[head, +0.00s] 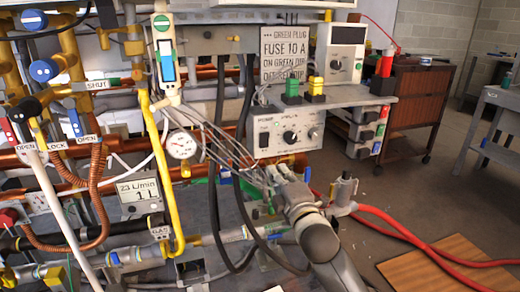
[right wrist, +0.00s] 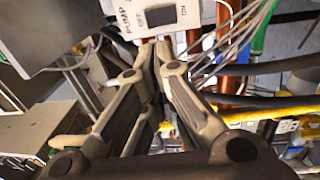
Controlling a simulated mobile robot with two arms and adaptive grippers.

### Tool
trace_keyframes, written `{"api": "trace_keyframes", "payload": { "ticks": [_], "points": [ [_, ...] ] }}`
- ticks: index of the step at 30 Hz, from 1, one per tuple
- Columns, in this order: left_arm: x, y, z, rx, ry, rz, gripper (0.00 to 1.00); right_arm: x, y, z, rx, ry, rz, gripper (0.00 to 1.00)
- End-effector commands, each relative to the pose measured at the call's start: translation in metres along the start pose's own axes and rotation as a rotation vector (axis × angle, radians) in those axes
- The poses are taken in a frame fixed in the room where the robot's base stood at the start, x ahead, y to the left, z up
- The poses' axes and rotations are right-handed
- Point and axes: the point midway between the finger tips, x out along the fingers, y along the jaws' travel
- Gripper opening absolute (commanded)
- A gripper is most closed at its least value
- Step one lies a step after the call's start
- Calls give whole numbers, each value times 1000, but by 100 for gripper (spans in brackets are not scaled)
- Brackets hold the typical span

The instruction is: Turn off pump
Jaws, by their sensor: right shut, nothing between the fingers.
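The pump control box (head: 293,131) is a pale grey panel with a dark round knob, mounted below the shelf in the head view. Its pump switch (head: 264,139) is a small dark rocker at the left of the panel. In the right wrist view the pump switch (right wrist: 160,16) shows close up, with PUMP, OFF and ON lettering around it. Which side is pressed in, I cannot tell. My right gripper (head: 272,170) is below the box, and its fingertips (right wrist: 154,44) are together, empty, just short of the switch. Whether they touch the panel is unclear. My left gripper is not in view.
Grey cables (head: 225,145) hang left of the box, close to my right gripper. A yellow pipe (head: 158,165), a round gauge (head: 181,144) and copper pipes stand further left. A shelf (head: 340,96) with coloured plugs overhangs the box. Red hoses (head: 400,230) lie on the floor at right.

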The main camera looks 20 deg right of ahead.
Motion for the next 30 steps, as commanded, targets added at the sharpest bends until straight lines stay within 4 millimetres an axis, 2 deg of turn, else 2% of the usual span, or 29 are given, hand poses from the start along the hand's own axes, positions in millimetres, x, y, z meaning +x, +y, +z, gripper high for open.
{"api": "trace_keyframes", "payload": {
  "ticks": [4, 16, 20, 26, 30],
  "points": [
    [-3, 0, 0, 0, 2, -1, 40, -1, 6, 0, -13, 1, 14, 0],
    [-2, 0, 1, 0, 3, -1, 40, 5, 6, 0, -10, 1, 14, 0],
    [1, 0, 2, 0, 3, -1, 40, 20, 6, -1, -9, 1, 15, 0],
    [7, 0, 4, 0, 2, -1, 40, 54, 6, -1, -8, 1, 14, 0],
    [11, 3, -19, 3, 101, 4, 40, 77, 6, -1, -9, 1, 14, 0]
  ]
}}
